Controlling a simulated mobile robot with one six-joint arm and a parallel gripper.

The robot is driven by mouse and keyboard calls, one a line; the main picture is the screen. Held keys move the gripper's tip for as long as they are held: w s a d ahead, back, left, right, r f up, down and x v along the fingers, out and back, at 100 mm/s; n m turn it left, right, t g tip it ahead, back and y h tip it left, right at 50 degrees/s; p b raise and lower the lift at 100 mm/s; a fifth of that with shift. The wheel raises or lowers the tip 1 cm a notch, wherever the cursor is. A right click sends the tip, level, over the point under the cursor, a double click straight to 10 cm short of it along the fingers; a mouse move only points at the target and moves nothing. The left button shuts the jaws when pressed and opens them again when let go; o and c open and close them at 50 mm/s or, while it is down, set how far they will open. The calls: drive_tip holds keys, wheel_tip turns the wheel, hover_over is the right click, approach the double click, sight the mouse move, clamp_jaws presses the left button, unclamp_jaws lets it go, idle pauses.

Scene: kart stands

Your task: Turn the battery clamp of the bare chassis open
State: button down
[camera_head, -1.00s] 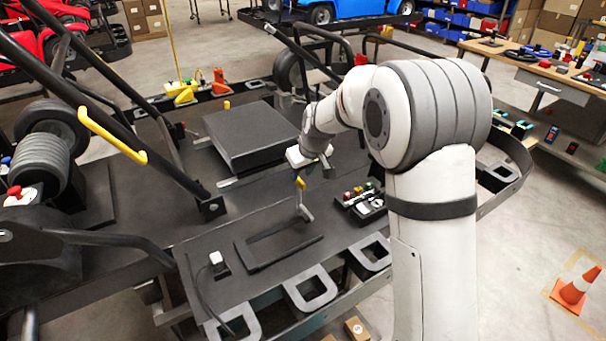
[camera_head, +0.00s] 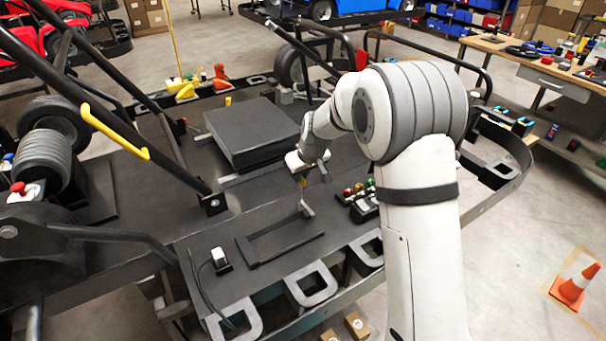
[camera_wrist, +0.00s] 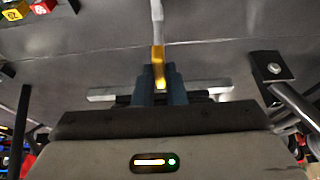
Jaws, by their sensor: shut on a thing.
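The battery clamp is a thin grey lever (camera_head: 306,208) on the bare chassis (camera_head: 195,228). It stands up at the inner right corner of a black rectangular battery frame (camera_head: 257,262) on the dark floor plate. In the wrist view the lever (camera_wrist: 157,12) runs to the top edge and has a yellow grip (camera_wrist: 158,52) at its near end. My gripper (camera_wrist: 160,84) is shut on this yellow grip, with one finger on each side. In the head view my gripper (camera_head: 303,179) is above the lever and hides most of the grip.
A white-topped connector (camera_head: 220,260) with a black cable is to the left. A dark flat box (camera_head: 252,132) lies behind. An orange cone (camera_head: 575,285) stands on the floor at right.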

drive_tip(key=shift+f+n+b, duration=0.15)
drive_tip(key=shift+n+b, duration=0.15)
drive_tip(key=shift+b, duration=0.35)
drive_tip(key=shift+w+d+f+n+b, duration=0.15)
drive_tip(key=shift+n+b, duration=0.35)
drive_tip(key=shift+b, duration=0.6)
drive_tip(key=n+y+b, duration=0.1)
drive_tip(key=b, duration=0.1)
drive_tip(key=shift+n+g+b, duration=0.3)
drive_tip(key=shift+g, duration=0.1)
drive_tip(key=n+b, duration=0.2)
drive_tip(key=n+g+b, duration=0.1)
drive_tip(key=n, duration=0.1)
drive_tip(key=shift+w+n+g+y+b, duration=0.1)
drive_tip(key=shift+n+g+y+b, duration=0.2)
drive_tip(key=shift+y+b, duration=0.1)
drive_tip(key=shift+w+r+n+g+h+p, duration=0.15)
drive_tip(key=shift+n+g, duration=0.5)
drive_tip(key=shift+n, duration=1.1)
drive_tip(key=shift+r+n+g+h+p, duration=0.1)
drive_tip(key=shift+r+n+g+p, duration=0.35)
drive_tip(key=shift+n, duration=1.25)
drive_tip(key=shift+w+f+n+g+h+p, duration=0.15)
drive_tip(key=shift+n+g, duration=0.65)
drive_tip(key=shift+n, duration=0.95)
